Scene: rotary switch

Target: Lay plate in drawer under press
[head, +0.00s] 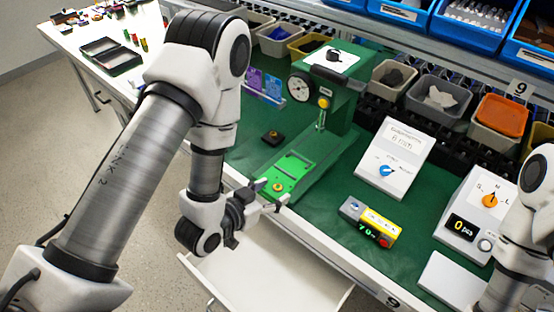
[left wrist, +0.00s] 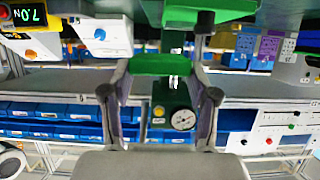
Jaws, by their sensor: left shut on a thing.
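A bright green plate (head: 292,167) with a small orange spot lies level over the dark green base of the press (head: 340,95); I cannot tell whether it touches the base. My left gripper (head: 269,194) is at its near end, over the bench's front edge. In the left wrist view, my left gripper (left wrist: 163,72) has its two fingers on either side of a green edge (left wrist: 164,65), shut on the plate. The white drawer (head: 275,268) below the bench is pulled out, and the part I see is empty. My right gripper is out of view.
A black knob (head: 272,138) sits left of the plate. A yellow-grey device (head: 369,221), a white box with a blue dial (head: 394,158) and a counter box (head: 475,215) stand on the right. Bins line the back. The green mat is clear between them.

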